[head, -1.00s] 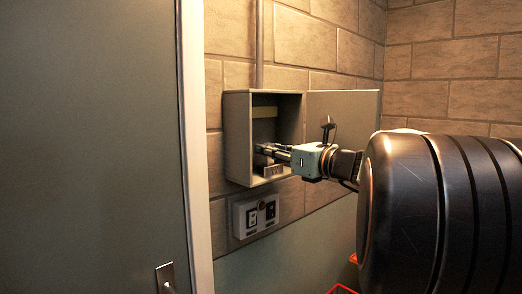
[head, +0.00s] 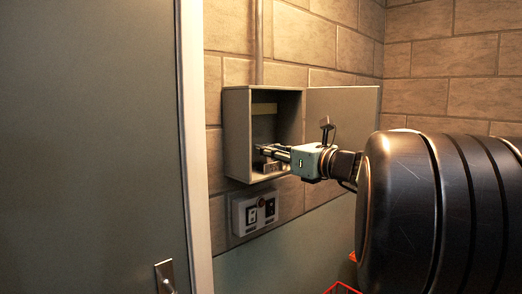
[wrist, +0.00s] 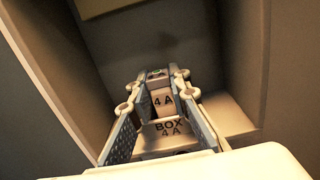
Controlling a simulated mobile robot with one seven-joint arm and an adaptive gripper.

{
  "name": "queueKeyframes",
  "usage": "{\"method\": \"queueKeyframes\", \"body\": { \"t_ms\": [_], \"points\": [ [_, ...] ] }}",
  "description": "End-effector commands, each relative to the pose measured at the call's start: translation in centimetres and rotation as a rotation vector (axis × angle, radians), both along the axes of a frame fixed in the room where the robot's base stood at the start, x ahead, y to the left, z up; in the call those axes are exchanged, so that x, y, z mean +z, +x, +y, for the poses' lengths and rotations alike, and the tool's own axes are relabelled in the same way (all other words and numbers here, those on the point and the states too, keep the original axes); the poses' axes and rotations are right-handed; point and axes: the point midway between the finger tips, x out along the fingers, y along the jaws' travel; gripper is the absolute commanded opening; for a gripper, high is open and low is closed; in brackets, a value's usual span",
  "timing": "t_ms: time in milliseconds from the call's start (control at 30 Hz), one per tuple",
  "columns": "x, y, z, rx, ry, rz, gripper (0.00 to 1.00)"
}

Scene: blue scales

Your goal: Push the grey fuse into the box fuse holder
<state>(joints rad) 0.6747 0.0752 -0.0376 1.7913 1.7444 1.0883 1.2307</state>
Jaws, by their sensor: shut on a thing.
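The fuse, a pale block marked "4 A" (wrist: 162,102), sits between the fingers of my gripper (wrist: 158,88) in the wrist view. My gripper is shut on it. The fuse holder, marked "BOX 4 A" (wrist: 168,130), shows between the fingers, nearer the picture's bottom than the fuse. I cannot tell how deep the fuse sits in the holder. In the head view my gripper (head: 267,152) reaches from the right into the open grey wall box (head: 236,140), near its lower part. The fuse is too small and covered to make out there.
The box's open door (head: 345,105) lies to the right, behind my wrist. The box's side walls stand close to the fingers. A socket and switch panel (head: 255,212) is below the box. A grey door (head: 90,140) fills the left. Red crate edges (head: 342,288) show at the bottom.

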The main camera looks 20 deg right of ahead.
Motion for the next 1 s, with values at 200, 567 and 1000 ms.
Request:
{"method": "queueKeyframes", "body": {
  "t_ms": [200,567,1000],
  "points": [
    [0.0,0.0,0.0,0.000,0.000,0.000,0.37],
    [0.0,-0.5,-0.3,-0.002,0.000,0.001,0.37],
    [0.0,-8.5,-3.1,-0.003,-0.001,0.000,0.37]
  ]
}}
